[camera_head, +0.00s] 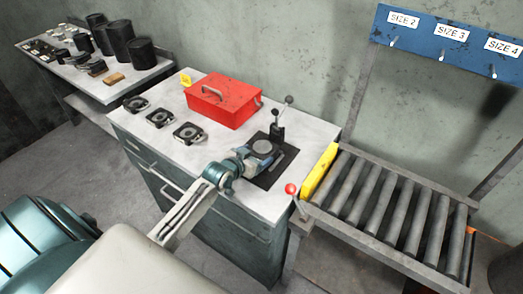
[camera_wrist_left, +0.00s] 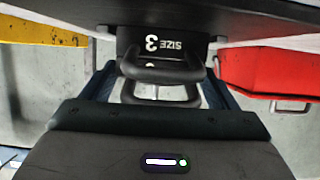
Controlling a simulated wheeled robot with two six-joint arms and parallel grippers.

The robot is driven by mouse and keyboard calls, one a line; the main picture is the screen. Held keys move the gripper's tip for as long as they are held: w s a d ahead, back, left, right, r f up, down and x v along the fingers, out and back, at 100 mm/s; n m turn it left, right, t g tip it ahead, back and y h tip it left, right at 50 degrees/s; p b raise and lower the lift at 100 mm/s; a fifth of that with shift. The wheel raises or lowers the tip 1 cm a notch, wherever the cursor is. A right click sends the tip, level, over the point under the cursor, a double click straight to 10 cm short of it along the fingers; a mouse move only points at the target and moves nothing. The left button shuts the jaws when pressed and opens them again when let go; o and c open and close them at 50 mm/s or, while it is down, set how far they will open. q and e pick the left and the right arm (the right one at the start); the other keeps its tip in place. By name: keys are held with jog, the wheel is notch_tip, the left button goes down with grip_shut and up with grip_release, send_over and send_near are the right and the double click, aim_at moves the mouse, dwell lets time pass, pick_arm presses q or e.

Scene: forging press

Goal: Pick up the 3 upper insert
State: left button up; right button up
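A dark insert (camera_wrist_left: 165,46) marked "SIZE 3" shows upside down in the left wrist view, with dark loop handles (camera_wrist_left: 160,72) facing me. A second handle and part of another mark show below it in the picture, so two inserts seem stacked. In the head view a dark round-topped piece (camera_head: 262,146) sits on a black plate (camera_head: 275,172) on the cabinet top. My left gripper (camera_head: 259,160) is at its near side. Its blue fingers (camera_wrist_left: 157,88) stand apart on either side of the handles, and no grip shows. My right gripper is out of view.
A red toolbox (camera_head: 224,100) stands behind on the cabinet (camera_head: 215,150). Several dark square pieces (camera_head: 159,118) lie to the left. A lever (camera_head: 276,125) rises behind the plate. A roller conveyor (camera_head: 385,205) with a yellow end bar (camera_head: 320,172) is to the right.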

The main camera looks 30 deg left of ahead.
pick_arm(q)
jog(key=c, duration=1.1)
jog(key=shift+w+r, duration=0.15)
jog(key=shift+w, duration=0.05)
jog(key=shift+c, duration=0.5)
